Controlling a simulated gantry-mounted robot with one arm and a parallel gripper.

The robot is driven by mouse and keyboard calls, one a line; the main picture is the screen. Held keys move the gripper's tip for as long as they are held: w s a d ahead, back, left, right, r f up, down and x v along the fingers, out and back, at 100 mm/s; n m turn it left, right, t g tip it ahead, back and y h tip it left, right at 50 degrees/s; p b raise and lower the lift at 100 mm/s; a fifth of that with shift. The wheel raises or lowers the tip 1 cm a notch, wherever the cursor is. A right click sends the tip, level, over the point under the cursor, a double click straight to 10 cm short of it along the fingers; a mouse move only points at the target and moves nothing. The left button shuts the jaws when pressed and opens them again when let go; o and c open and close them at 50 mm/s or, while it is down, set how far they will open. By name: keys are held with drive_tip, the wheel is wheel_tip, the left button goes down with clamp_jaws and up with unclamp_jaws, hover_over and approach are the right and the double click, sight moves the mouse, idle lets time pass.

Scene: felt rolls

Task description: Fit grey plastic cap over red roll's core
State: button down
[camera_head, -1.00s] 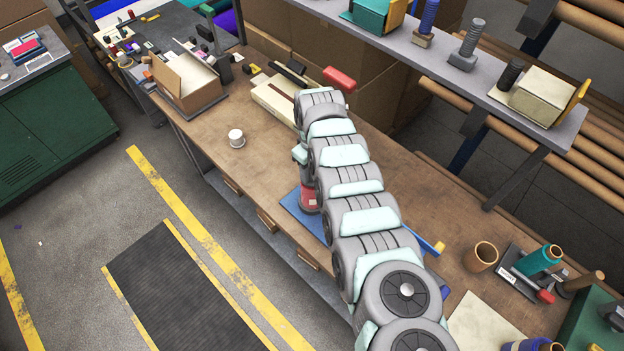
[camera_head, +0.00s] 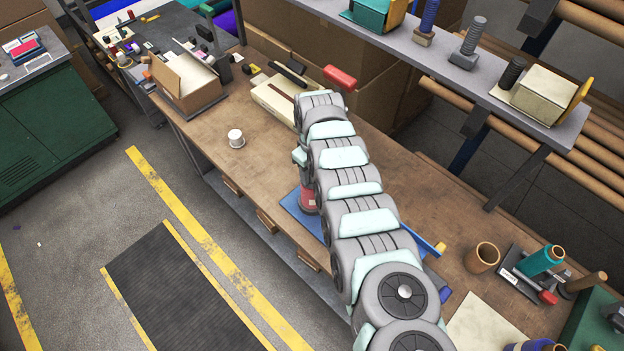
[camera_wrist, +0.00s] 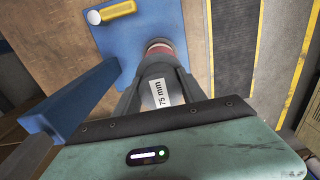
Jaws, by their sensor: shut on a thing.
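The red roll (camera_head: 308,201) stands upright on a blue board (camera_head: 290,200) on the bench, partly hidden behind my arm. In the wrist view its reddish side (camera_wrist: 172,44) shows just beyond the fingertips. My gripper (camera_wrist: 159,62) points down at the top of the roll and is shut. Its dark grey fingers close around a small grey piece, which looks like the grey plastic cap. I cannot tell whether the cap is over the core or only touching the roll's end.
A blue bar (camera_wrist: 75,101) stands close beside my gripper. A yellow piece (camera_wrist: 118,9) lies on the board. A white cylinder (camera_head: 236,137) stands on the bench at left, and an open carton (camera_head: 188,85) stands behind.

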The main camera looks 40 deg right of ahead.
drive_tip(key=shift+f, duration=0.4)
idle(0.3)
drive_tip(key=c, duration=0.6)
unclamp_jaws()
drive_tip(key=shift+r, duration=0.1)
wheel_tip(320, 180, up, 11)
drive_tip(key=shift+f+b, duration=0.15)
drive_tip(key=shift+b, duration=0.4)
